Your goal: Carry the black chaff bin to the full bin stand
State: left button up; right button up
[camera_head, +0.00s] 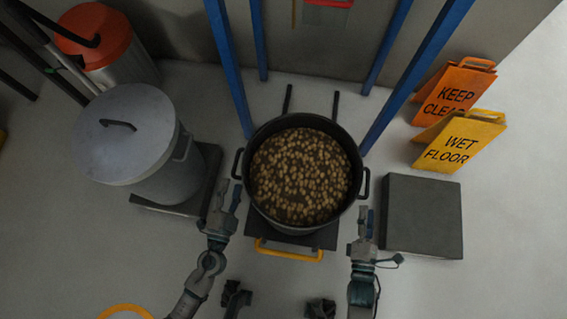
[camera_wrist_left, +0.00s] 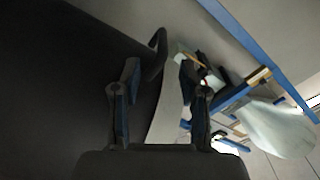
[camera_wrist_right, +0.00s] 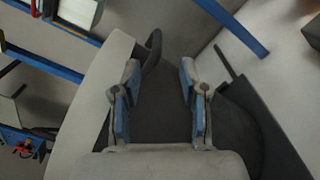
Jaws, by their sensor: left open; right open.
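The black chaff bin (camera_head: 257,204) stands upright in the middle of the head view, filled with brown and tan material, on a dark base (camera_head: 325,238) with a yellow handle. A side handle shows at its left (camera_head: 237,163) and right (camera_head: 364,183). My left gripper (camera_head: 225,198) is open just below the left handle. My right gripper (camera_head: 364,222) is open below the right handle. A black handle lies beyond the open fingertips in the left wrist view (camera_wrist_left: 157,52) and right wrist view (camera_wrist_right: 151,50). Neither gripper holds anything. A dark grey block (camera_head: 421,215), possibly the stand, lies right.
Blue posts (camera_head: 230,70) rise behind the bin. A grey lidded bin (camera_head: 125,130) stands left on a dark base; an orange-topped bin (camera_head: 120,50) is behind it. Orange (camera_head: 452,95) and yellow (camera_head: 460,143) floor signs stand right. Floor is clear at front right.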

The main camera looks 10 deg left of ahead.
aim_at(239, 153)
pick_arm(q)
jog(key=w, duration=0.8)
jog(key=shift+w+a, duration=0.25)
jog(key=shift+a, duration=0.05)
pick_arm(e)
jog(key=w, duration=0.8)
jog(key=shift+w+a, duration=0.25)
jog(key=shift+a, duration=0.15)
pick_arm(q)
jog(key=shift+w+d, duration=0.1)
jog(key=shift+w, duration=0.25)
pick_arm(e)
jog(key=shift+w+d, duration=0.1)
jog(key=shift+w, duration=0.25)
pick_arm(q)
jog(key=shift+f, duration=0.1)
grip_shut()
pick_arm(e)
grip_shut()
jog(key=shift+r, duration=0.15)
